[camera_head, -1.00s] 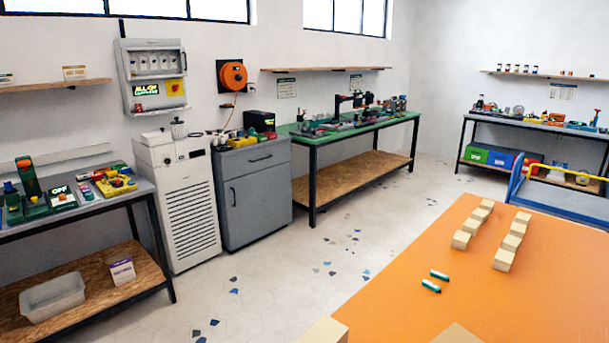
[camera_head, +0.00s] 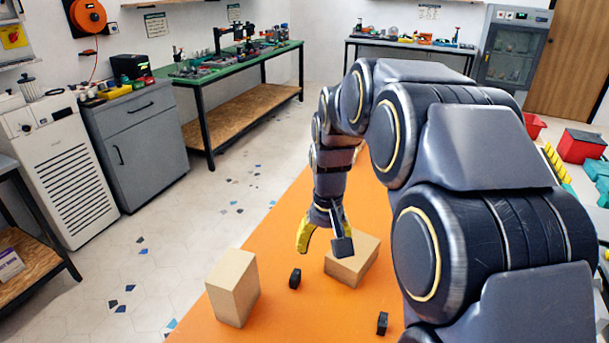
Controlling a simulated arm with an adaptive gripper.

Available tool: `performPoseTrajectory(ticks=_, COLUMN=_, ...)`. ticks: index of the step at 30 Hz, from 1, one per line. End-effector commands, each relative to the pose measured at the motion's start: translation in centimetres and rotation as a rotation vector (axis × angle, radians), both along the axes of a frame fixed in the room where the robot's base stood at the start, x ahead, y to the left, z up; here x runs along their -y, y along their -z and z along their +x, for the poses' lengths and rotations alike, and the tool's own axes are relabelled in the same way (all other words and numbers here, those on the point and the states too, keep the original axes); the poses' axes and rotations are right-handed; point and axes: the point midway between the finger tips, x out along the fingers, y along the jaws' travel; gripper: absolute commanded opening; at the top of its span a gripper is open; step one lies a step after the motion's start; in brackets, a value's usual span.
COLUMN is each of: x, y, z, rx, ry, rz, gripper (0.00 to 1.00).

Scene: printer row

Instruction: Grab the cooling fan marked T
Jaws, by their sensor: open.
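Two small black objects lie on the orange table (camera_head: 270,250): one black object (camera_head: 295,279) between two tan blocks, and another black object (camera_head: 382,323) closer to the front edge of the picture. They may be fans, but no letter T can be read on either. My gripper (camera_head: 324,241) points down over the table with a yellow finger on the left and a dark finger on the right. It is open and I see nothing between the fingers. It is above and slightly right of the first black object. My arm hides much of the table's right side.
A tan block (camera_head: 232,288) stands at the table's left edge. Another tan block (camera_head: 352,260) is just right of and partly behind my gripper. A grey cabinet (camera_head: 135,147) and a green-topped bench (camera_head: 240,62) stand beyond the left floor. Red bins (camera_head: 581,146) are at right.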

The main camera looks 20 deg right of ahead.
Motion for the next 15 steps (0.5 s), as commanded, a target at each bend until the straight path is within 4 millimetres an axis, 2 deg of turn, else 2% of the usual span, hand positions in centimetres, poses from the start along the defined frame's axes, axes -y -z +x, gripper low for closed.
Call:
performPoseTrajectory(ticks=1, x=1.8, y=1.2, z=2.0, rx=0.012, ry=0.04, rz=-0.004, gripper=0.54)
performPoseTrajectory(ticks=3, x=4.2, y=2.5, z=4.4, rx=0.04, ry=0.09, rz=-0.013, gripper=0.54)
performPoseTrajectory(ticks=7, x=9.1, y=5.4, z=8.3, rx=0.09, ry=0.185, rz=-0.035, gripper=0.54)
performPoseTrajectory(ticks=12, x=16.3, y=10.0, z=11.8, rx=0.152, ry=0.313, rz=-0.074, gripper=0.54)
performPoseTrajectory(ticks=15, x=20.7, y=13.0, z=12.8, rx=0.184, ry=0.385, rz=-0.104, gripper=0.54)
